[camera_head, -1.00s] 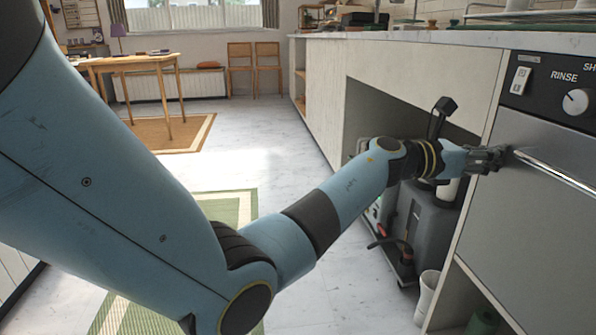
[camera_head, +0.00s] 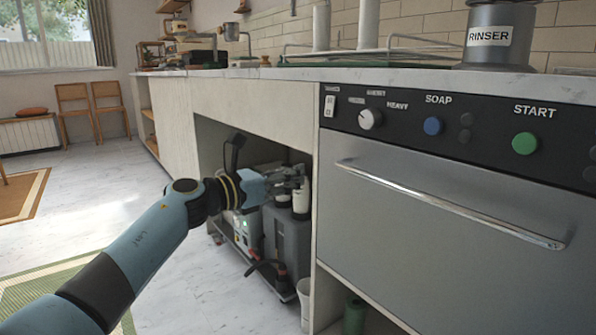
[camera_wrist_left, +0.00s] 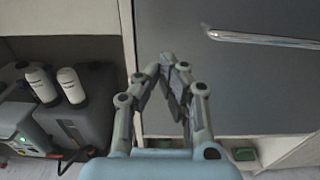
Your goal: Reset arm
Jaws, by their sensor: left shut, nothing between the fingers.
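My left gripper (camera_head: 298,174) is at the end of the blue arm that comes in from the lower left in the head view. It is in front of the open bay beside the dishwasher. In the left wrist view the gripper (camera_wrist_left: 168,62) has its fingertips together with nothing between them. It is left of the dishwasher's handle (camera_head: 445,205) and apart from it. My right gripper is not in view.
The dishwasher front (camera_head: 420,245) fills the right side, with a START button (camera_head: 525,143) above. A grey machine (camera_head: 287,240) stands in the open bay under the counter (camera_head: 260,73). A cup (camera_head: 304,300) stands low beside it.

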